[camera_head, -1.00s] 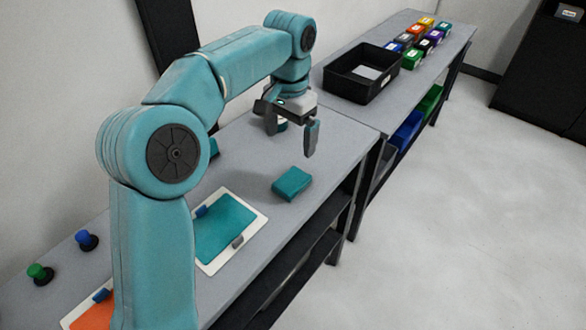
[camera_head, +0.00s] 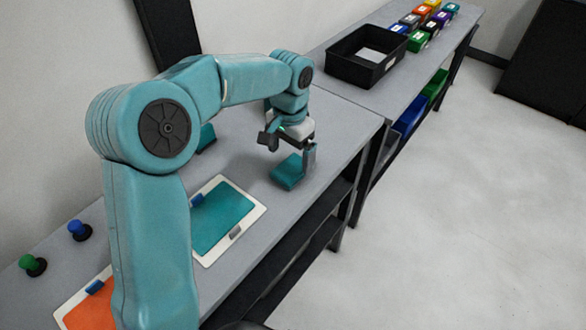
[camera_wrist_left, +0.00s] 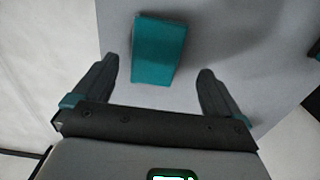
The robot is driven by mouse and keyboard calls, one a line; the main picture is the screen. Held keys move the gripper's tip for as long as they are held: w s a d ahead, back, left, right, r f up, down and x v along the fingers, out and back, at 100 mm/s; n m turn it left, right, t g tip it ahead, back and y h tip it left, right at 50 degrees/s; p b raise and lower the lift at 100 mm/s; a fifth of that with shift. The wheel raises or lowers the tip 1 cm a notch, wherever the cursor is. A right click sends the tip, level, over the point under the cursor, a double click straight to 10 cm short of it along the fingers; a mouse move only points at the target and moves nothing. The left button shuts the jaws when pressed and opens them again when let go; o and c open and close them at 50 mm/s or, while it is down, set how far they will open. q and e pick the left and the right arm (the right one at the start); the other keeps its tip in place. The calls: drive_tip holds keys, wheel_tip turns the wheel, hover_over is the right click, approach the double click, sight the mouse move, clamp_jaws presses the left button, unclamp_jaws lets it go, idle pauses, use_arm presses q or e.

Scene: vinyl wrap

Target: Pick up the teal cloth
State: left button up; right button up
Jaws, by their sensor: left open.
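The teal cloth (camera_head: 287,172) is a small folded block lying on the grey table, near its front edge. My left gripper (camera_head: 289,153) is above the cloth with its fingers apart. In the left wrist view the cloth (camera_wrist_left: 158,48) lies ahead of the open fingers of my left gripper (camera_wrist_left: 158,82), between their lines and a little nearer the left finger. Nothing is held. In the head view one finger hides part of the cloth. My right gripper is not in view.
A white-framed board with a teal panel (camera_head: 221,222) and one with an orange panel (camera_head: 88,308) lie nearer on the table. Green (camera_head: 32,264) and blue (camera_head: 79,230) knobs stand at left. A black bin (camera_head: 365,57) and several coloured boxes stand further back.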

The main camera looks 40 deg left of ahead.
sight(290, 168)
use_arm(q)
drive_tip(key=shift+s+d+f, duration=0.25)
drive_tip(key=shift+s+f, duration=0.05)
drive_tip(key=shift+s, duration=0.2)
drive_tip(key=shift+s+d+f, duration=0.2)
drive_tip(key=shift+s+f, duration=0.1)
drive_tip(key=shift+s, duration=0.2)
drive_tip(key=f, duration=0.1)
drive_tip(key=w+f, duration=0.2)
drive_tip(key=shift+a+f, duration=0.1)
drive_tip(key=shift+a, duration=0.25)
drive_tip(key=shift+s+d+r, duration=0.15)
drive_tip(key=shift+s+r, duration=0.05)
drive_tip(key=shift+s, duration=0.15)
drive_tip(key=shift+s+d+r, duration=0.1)
drive_tip(key=shift+s+r, duration=0.15)
drive_tip(key=shift+s, duration=0.1)
drive_tip(key=shift+c, duration=0.7)
drive_tip(key=c, duration=0.5)
drive_tip(key=shift+w+a+f, duration=0.15)
drive_tip(key=shift+w+a, duration=0.05)
drive_tip(key=c, duration=0.5)
drive_tip(key=shift+d, duration=0.15)
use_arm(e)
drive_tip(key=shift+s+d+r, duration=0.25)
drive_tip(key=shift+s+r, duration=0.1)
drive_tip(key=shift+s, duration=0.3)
